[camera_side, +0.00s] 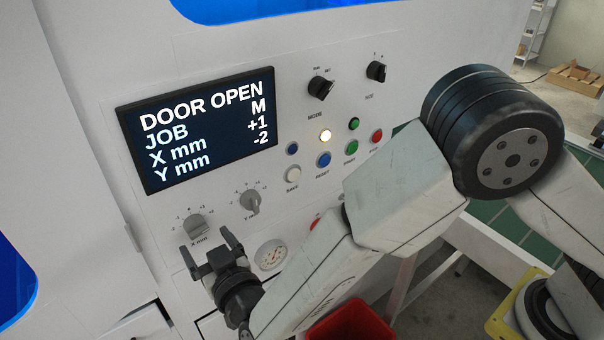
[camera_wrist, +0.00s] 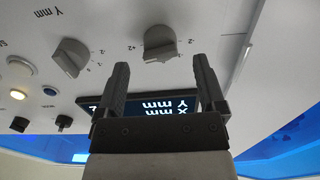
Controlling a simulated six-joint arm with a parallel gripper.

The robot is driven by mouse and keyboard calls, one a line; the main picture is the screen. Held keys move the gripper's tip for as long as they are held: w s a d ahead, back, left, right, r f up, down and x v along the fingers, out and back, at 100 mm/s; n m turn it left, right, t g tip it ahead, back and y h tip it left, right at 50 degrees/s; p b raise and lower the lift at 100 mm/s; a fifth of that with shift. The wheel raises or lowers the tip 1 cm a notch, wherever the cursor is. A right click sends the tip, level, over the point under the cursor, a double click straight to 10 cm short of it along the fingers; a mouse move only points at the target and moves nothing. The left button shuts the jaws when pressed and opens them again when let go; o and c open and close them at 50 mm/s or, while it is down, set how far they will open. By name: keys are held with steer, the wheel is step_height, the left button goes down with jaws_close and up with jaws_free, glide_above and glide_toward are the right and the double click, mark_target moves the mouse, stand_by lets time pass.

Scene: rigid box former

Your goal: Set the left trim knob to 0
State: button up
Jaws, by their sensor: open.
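The left trim knob (camera_side: 195,228) is grey, labelled X mm, with a small number scale around it. In the wrist view, which is upside down, it is the knob (camera_wrist: 160,42) at top middle. The screen (camera_side: 200,128) reads DOOR OPEN, JOB M, X mm +1, Y mm -2. My gripper (camera_side: 208,248) is open and empty just below and in front of the left knob. In the wrist view its fingertips (camera_wrist: 161,66) lie to either side of that knob, apart from it. The right trim knob (camera_side: 250,202), labelled Y mm, also shows in the wrist view (camera_wrist: 70,57).
A round dial gauge (camera_side: 271,255) sits right of my gripper. A red bin (camera_side: 350,322) stands below.

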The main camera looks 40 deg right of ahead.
mark_target(201, 234)
steer(key=shift+w, duration=1.75)
jaws_close()
